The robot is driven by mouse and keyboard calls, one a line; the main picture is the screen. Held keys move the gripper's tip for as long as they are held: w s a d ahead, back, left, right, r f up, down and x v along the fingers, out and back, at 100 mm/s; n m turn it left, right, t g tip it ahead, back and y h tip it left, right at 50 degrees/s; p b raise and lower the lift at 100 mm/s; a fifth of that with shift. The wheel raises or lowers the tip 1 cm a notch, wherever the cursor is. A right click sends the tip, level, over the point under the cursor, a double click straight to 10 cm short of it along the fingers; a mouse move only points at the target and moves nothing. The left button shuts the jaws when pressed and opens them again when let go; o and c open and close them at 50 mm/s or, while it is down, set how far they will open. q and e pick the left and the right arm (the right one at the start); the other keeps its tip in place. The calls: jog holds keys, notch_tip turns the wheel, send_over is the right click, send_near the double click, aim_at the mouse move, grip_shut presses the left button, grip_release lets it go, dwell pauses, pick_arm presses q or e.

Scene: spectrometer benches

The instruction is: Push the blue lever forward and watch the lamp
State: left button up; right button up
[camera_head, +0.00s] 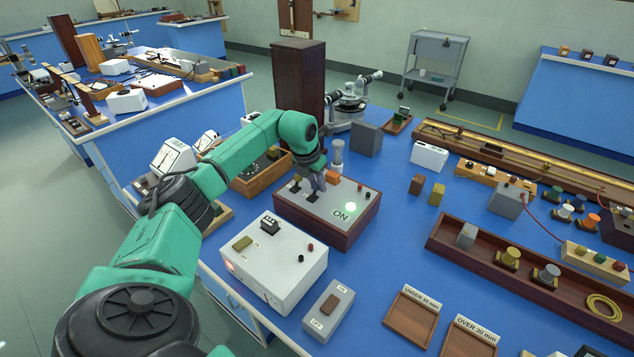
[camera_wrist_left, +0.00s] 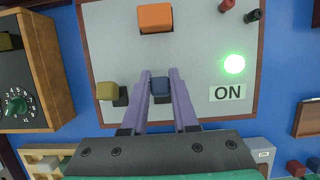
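The control box (camera_head: 290,213) has a grey top and dark wood sides. Its lamp (camera_head: 350,207) glows green above an ON label (camera_head: 341,216); the lit lamp also shows in the left wrist view (camera_wrist_left: 234,64). The blue lever (camera_wrist_left: 160,86) stands between the two purple fingers of my left gripper (camera_wrist_left: 159,80), which appear shut on it. In the head view my left gripper (camera_head: 318,184) reaches down onto the box top and hides most of the lever. A yellow lever (camera_wrist_left: 106,90) stands to its left. My right gripper is not in view.
An orange block (camera_wrist_left: 155,18) and red and black terminals (camera_wrist_left: 227,6) are on the box top. A white box (camera_head: 275,258) with a red light stands in front. A wooden case with a dial (camera_wrist_left: 22,105) is beside it.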

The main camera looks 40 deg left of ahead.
pick_arm(q)
jog(key=o, duration=0.4)
jog(key=shift+w, duration=0.1)
jog(key=shift+r, duration=0.1)
jog(key=b+v, duration=0.1)
jog(key=v, duration=1.3)
jog(key=shift+r+b, duration=0.25)
jog(key=shift+b, duration=0.1)
